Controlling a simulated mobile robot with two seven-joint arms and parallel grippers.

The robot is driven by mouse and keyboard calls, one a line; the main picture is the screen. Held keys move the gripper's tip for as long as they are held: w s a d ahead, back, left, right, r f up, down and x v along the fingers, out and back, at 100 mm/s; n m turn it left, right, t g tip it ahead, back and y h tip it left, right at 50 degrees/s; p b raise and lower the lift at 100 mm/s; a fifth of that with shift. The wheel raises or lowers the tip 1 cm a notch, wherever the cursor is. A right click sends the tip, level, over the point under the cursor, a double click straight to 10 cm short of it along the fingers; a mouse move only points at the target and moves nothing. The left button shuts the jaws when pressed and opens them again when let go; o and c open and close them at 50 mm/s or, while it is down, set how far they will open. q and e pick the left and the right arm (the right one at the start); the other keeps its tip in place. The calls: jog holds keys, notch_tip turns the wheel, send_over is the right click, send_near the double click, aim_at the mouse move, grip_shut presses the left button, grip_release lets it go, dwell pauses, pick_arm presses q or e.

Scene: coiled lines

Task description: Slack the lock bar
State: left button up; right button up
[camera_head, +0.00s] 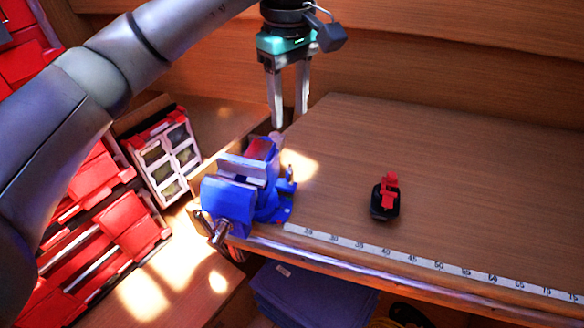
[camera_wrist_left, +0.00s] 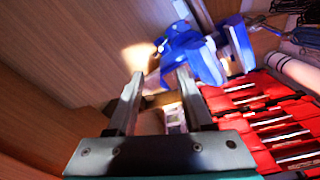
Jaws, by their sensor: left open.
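A blue bench vise (camera_head: 240,185) sits at the left front corner of the wooden workbench (camera_head: 450,150). A metal screw bar (camera_head: 221,234) shows at its front, beyond the bench edge. A small lever (camera_head: 290,174) stands at the right of its base; I cannot tell which of these is the lock bar. The vise also shows in the left wrist view (camera_wrist_left: 192,52), above the fingers. My left gripper (camera_head: 288,118) is open and empty, pointing down behind the vise and apart from it. Its two fingers also show in the left wrist view (camera_wrist_left: 160,75). My right gripper is not in view.
A small red and black object (camera_head: 384,199) stands on the bench right of the vise. A measuring strip (camera_head: 420,262) runs along the front edge. Red bins (camera_head: 100,235) and a clear-drawer case (camera_head: 163,158) stand left. A blue crate (camera_head: 310,296) sits below. The bench's right side is clear.

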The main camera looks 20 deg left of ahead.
aim_at(290, 171)
pick_arm(q)
notch_tip(290, 171, down, 15)
jog(key=shift+f+p, duration=0.1)
jog(key=shift+p, duration=0.7)
jog(key=shift+c, duration=0.3)
grip_shut()
